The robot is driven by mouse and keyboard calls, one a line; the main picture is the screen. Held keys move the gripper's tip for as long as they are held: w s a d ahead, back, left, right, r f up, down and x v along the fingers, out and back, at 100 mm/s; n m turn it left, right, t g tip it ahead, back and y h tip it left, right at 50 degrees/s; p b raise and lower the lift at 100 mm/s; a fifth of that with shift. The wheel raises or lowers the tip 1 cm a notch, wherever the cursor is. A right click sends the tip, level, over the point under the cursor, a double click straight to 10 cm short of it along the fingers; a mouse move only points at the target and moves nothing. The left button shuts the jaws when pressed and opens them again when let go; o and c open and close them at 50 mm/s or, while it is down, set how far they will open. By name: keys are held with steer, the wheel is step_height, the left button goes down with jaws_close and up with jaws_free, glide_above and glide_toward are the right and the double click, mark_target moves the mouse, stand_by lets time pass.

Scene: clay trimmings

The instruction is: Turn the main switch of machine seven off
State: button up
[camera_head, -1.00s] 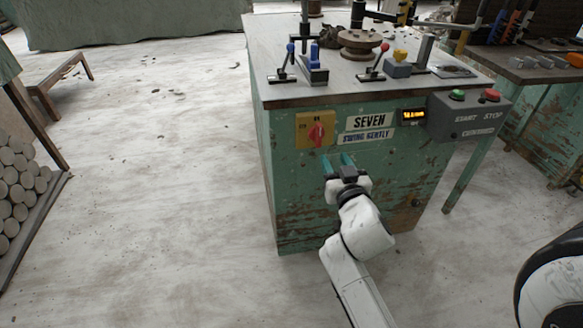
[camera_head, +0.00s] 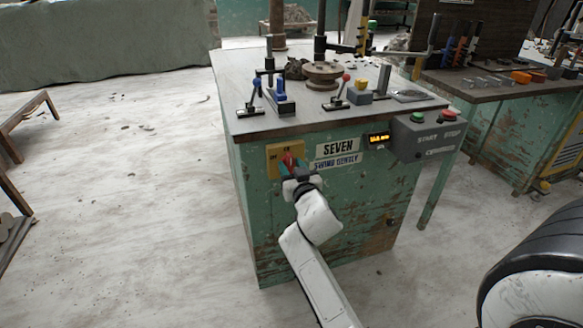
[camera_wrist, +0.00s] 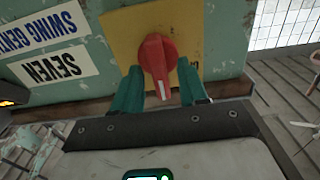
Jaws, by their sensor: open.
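Machine seven (camera_head: 270,225) is a worn green cabinet with a "SEVEN" sign (camera_head: 338,148) on its front. Its main switch is a red rotary knob on a yellow plate (camera_head: 272,152), left of the sign. In the wrist view the red knob (camera_wrist: 157,54) carries a white mark, on the end pointing towards my gripper. My gripper (camera_wrist: 160,88) is open, with one teal finger on each side of the knob's near end. I cannot tell whether the fingers touch it. In the head view my gripper (camera_head: 291,168) covers part of the plate and knob.
A grey start/stop box (camera_head: 425,138) with green and red buttons juts out at the right of the cabinet front. Small levers (camera_head: 250,105) stand on the cabinet top. Another bench (camera_head: 500,95) stands at the right.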

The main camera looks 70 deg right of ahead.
jaws_close()
stand_by(0.4)
steer(key=shift+n, duration=0.3)
steer(key=n, duration=0.3)
steer(key=shift+w+a+n, duration=0.1)
steer(key=shift+w+n, duration=0.1)
steer(key=shift+n, duration=0.2)
steer(key=n, duration=0.4)
steer(key=shift+w+a+f+p, duration=0.15)
steer(key=shift+p, duration=0.2)
steer(key=n, duration=0.6)
steer(key=f+n, duration=0.1)
steer(key=n, duration=0.2)
steer(key=shift+w+a+n+p, duration=0.1)
steer(key=shift+n+p, duration=0.2)
steer(key=shift+p, duration=0.1)
jaws_free()
